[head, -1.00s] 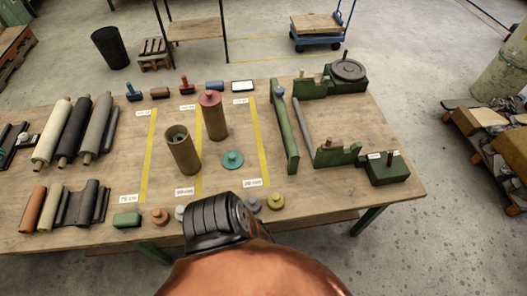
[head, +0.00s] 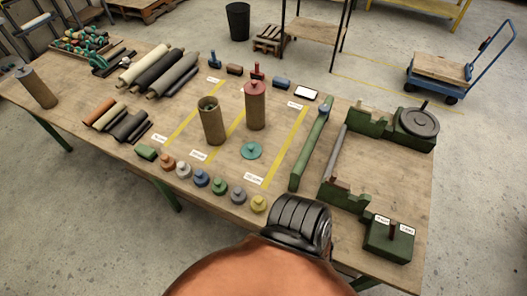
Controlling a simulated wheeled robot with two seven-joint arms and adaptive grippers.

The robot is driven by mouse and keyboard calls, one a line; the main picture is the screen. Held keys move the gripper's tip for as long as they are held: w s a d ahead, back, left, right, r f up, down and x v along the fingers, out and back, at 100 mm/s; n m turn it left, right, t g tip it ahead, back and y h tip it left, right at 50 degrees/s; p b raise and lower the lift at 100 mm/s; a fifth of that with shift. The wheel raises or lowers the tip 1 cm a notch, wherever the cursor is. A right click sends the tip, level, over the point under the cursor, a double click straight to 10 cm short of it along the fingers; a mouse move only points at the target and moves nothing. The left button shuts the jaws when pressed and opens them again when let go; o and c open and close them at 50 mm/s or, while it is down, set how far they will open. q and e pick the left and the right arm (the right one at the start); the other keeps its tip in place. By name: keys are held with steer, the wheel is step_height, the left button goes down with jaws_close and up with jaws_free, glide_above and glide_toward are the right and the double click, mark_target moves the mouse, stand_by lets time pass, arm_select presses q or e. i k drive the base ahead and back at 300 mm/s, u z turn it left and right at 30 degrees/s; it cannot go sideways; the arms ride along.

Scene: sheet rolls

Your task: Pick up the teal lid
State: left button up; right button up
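The teal lid (head: 251,150) lies flat on the table, a round disc with a small knob. It is between the yellow floor-tape-like strips, to the right of an open brown tube (head: 211,122) that stands upright. A second upright brown tube (head: 255,108) wears a red lid (head: 254,87). A black ribbed joint and copper-coloured arm link of mine fill the bottom middle. Neither of my grippers shows in the head view. Nothing touches the teal lid.
Several knobbed lids (head: 201,178) line the table's (head: 200,247) front edge. Rolls lie at the left (head: 160,72). Green machine parts (head: 312,143) stand at the right. Another upright tube (head: 38,88) stands at the far left. Bare wood surrounds the teal lid.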

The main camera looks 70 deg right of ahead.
mark_target(251, 150)
steer(key=z, duration=1.4)
